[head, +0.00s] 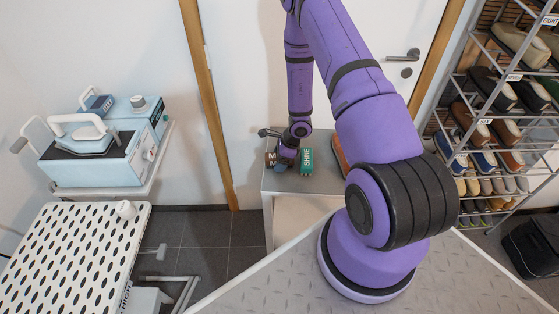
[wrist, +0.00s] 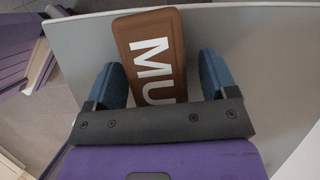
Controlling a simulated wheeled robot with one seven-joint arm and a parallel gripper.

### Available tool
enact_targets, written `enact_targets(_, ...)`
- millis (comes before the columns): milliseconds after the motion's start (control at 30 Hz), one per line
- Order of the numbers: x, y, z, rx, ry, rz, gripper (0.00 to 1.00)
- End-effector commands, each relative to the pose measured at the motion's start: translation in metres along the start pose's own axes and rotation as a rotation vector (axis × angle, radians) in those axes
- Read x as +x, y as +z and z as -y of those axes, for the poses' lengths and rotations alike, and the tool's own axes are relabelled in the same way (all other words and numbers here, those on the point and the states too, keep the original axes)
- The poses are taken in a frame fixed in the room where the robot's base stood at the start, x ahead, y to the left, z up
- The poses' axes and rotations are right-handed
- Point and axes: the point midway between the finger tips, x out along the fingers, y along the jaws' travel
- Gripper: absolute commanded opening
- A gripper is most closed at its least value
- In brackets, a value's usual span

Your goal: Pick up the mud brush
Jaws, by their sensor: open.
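The mud brush (wrist: 150,50) is a brown block with white letters, of which "MU" shows in the wrist view. It lies on the grey top of a small bench (wrist: 250,45). My gripper (wrist: 161,80) is open, with one blue finger on each side of the brush's near part. Gaps show between the fingers and the brush, and the near end of the brush is hidden by my gripper. In the head view the brush (head: 270,160) is partly covered by my gripper (head: 287,154).
A green brush (head: 307,161) marked "SHINE" lies just right of the mud brush. An orange-brown shoe (head: 339,153) is farther right on the bench, partly behind my arm. A shoe rack (head: 490,120) stands at right, and a perforated white table (head: 70,250) at left.

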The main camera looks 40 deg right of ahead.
Motion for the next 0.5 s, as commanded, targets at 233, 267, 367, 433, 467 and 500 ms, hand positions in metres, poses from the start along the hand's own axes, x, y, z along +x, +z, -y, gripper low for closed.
enact_targets(233, 0.0000, 0.0000, 0.0000, 0.000, 0.000, 0.000, 0.51)
enact_targets(267, 0.0000, 0.0000, 0.0000, 0.000, 0.000, 0.000, 0.44)
enact_targets(367, -0.0001, 0.0000, 0.0000, -0.001, 0.000, 0.000, 0.22)
enact_targets(433, -0.0001, 0.0001, 0.0001, -0.001, 0.000, 0.000, 0.18)
enact_targets(467, -0.0001, 0.0001, 0.0001, -0.001, 0.000, 0.000, 0.18)
enact_targets(500, -0.0001, 0.0001, 0.0001, -0.001, 0.000, 0.000, 0.18)
